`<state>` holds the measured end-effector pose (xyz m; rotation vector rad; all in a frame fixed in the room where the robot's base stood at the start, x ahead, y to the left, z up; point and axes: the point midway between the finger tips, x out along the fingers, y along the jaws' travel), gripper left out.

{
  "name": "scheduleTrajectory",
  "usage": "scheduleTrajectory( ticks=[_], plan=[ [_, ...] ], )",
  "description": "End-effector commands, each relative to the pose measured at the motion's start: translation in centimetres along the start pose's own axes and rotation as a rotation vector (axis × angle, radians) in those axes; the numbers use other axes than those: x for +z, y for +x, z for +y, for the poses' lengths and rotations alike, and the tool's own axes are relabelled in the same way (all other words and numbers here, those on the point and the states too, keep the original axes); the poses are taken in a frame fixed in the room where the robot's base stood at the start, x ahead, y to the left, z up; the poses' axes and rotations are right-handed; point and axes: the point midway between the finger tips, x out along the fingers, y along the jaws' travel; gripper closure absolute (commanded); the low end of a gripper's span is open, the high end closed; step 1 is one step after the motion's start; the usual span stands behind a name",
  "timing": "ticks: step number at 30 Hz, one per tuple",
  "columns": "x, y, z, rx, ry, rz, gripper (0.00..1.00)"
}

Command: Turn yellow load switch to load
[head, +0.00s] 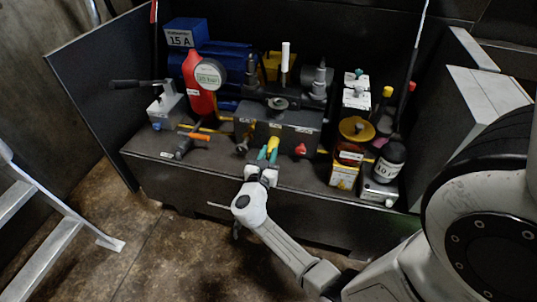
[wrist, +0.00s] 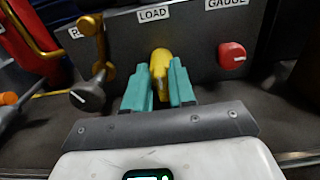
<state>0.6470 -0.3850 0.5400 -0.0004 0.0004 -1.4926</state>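The yellow load switch (wrist: 160,66) is a short lever on the dark panel, just below the LOAD label (wrist: 153,14). In the head view, the yellow switch (head: 272,144) shows at the front of the machine. My gripper (wrist: 160,88) has its two teal fingers on either side of the yellow lever, with almost no gap to it, and looks shut on it. In the head view my gripper (head: 267,155) reaches the panel from the front. The fingers hide the lower part of the lever.
A red knob (wrist: 232,56) sits right of the switch under the GAUGE label (wrist: 226,3). A black knob (wrist: 87,96) and another yellow lever (wrist: 91,30) are close on the left. An orange-handled valve (head: 194,136) and bottles (head: 389,160) flank the panel.

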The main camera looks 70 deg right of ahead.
Motion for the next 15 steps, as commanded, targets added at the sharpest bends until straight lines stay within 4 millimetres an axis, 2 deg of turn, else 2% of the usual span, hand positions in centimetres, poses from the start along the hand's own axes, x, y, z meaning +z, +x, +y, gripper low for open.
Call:
scheduleTrajectory(
  ticks=[1,7,15],
  plan=[
    [0.0,-0.01,0.0,0.0,0.0,0.0,0.81],
    [0.0,-0.02,0.0,0.0,0.0,0.0,1.0],
    [-0.02,-0.03,0.01,0.0,0.002,0.0,1.0]
  ],
)
